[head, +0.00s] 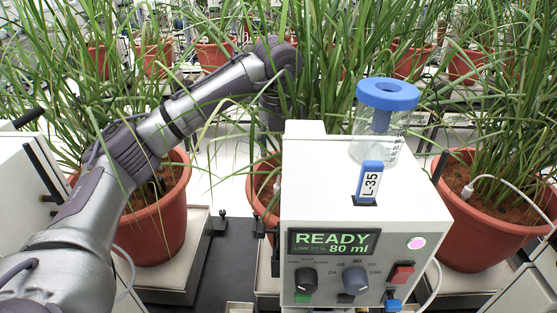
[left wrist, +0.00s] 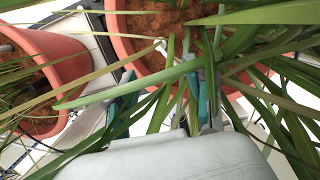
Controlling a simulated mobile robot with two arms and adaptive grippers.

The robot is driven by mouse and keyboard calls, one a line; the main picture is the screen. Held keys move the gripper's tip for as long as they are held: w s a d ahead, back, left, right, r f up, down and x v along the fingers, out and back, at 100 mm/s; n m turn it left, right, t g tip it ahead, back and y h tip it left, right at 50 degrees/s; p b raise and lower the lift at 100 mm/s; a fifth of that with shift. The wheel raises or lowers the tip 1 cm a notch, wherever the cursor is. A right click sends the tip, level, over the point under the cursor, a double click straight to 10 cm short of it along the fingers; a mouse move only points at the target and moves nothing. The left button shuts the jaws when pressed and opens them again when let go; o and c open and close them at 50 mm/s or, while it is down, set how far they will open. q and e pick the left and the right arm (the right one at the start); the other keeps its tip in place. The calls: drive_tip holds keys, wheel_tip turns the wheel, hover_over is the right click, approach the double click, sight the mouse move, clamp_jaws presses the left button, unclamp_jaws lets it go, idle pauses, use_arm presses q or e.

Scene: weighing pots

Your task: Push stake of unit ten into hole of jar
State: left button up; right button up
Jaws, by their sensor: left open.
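A clear glass jar (head: 375,148) with a blue collar lid (head: 402,98) stands on top of the white control unit (head: 320,165); the lid has a round hole in its middle. A tag marked L-35 (head: 371,180) stands upright in front of the jar. The unit's screen reads READY 80 ml. My left arm reaches over the pots and bends down behind the unit, so its gripper is hidden in the head view. In the left wrist view my left gripper (left wrist: 162,88) is open among leaves at a pot's rim. I cannot make out a stake of unit ten.
Terracotta pots (head: 160,222) (head: 490,235) of tall grass stand on both sides of the unit, with another pot (head: 262,185) behind it. The left wrist view shows a pot (left wrist: 120,40) close ahead. Leaves crowd the space around my arm. Cables hang at the right.

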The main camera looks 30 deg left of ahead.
sight(278, 185)
use_arm(q)
drive_tip(key=f, duration=0.4)
drive_tip(key=w+f+p, duration=0.1)
drive_tip(key=f, duration=0.3)
drive_tip(key=f+p, duration=0.1)
drive_tip(key=f, duration=0.3)
drive_tip(key=shift+w+a, duration=0.3)
drive_tip(key=shift+a, duration=0.1)
drive_tip(key=shift+w+f, duration=0.15)
drive_tip(key=shift+f, duration=0.65)
clamp_jaws()
